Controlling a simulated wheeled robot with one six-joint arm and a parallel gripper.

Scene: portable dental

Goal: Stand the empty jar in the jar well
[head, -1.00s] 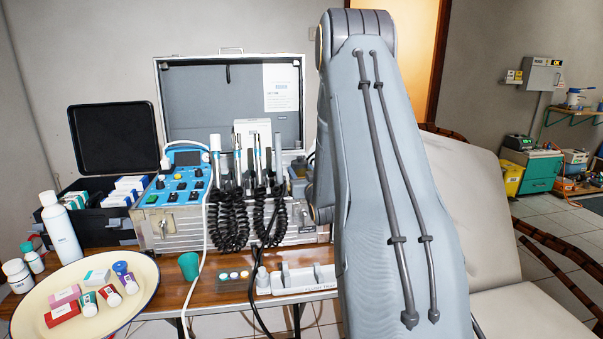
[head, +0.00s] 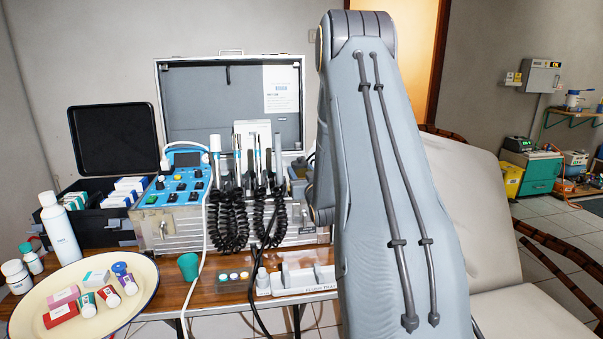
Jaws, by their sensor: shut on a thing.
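A white tray (head: 308,291) with raised compartments sits at the table's front edge, its right end hidden behind my arm. Lettering on its front is too small to read surely. A small pale cylinder (head: 263,281) stands at its left end; I cannot tell whether it is a jar. No empty jar can be made out. I cannot tell which compartment is the jar well. My raised arm covers the middle of the head view, and my gripper and anything in it are hidden.
A dental unit (head: 179,202) with coiled hoses stands behind the tray. A green cup (head: 188,266) is left of it. A cream dish (head: 134,303) of small boxes and vials is at front left, near white bottles (head: 60,229). A padded chair (head: 462,200) is right.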

